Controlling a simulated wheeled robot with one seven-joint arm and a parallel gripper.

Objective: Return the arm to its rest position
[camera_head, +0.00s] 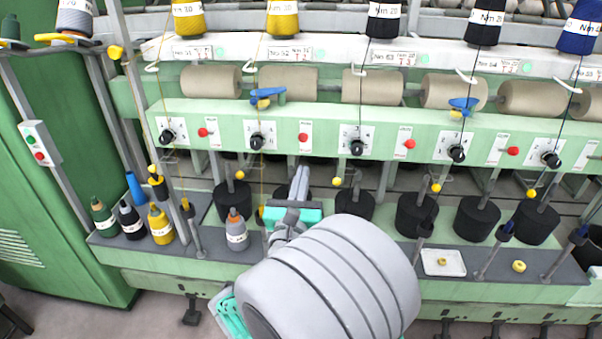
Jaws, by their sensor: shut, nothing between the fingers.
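My arm reaches forward over the ledge of the spinning frame (350,118), and its large grey link fills the lower middle of the view. My gripper (300,172) is at the far end, beyond a teal-edged wrist part. Its two pale fingers are together and empty, pointing at the machine. They are in front of a black cylinder (313,191) that they partly hide. A grey bobbin (237,231) stands upright on the ledge just left of my wrist. I cannot tell whether the fingers touch anything.
Green, black and yellow bobbins (160,224) and a blue cone (135,188) stand at the ledge's left end. Black cylinders (416,214) and upright posts (491,262) line the right. A white tray (443,263) lies there. A green cabinet (60,150) stands left. Floor shows lower left.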

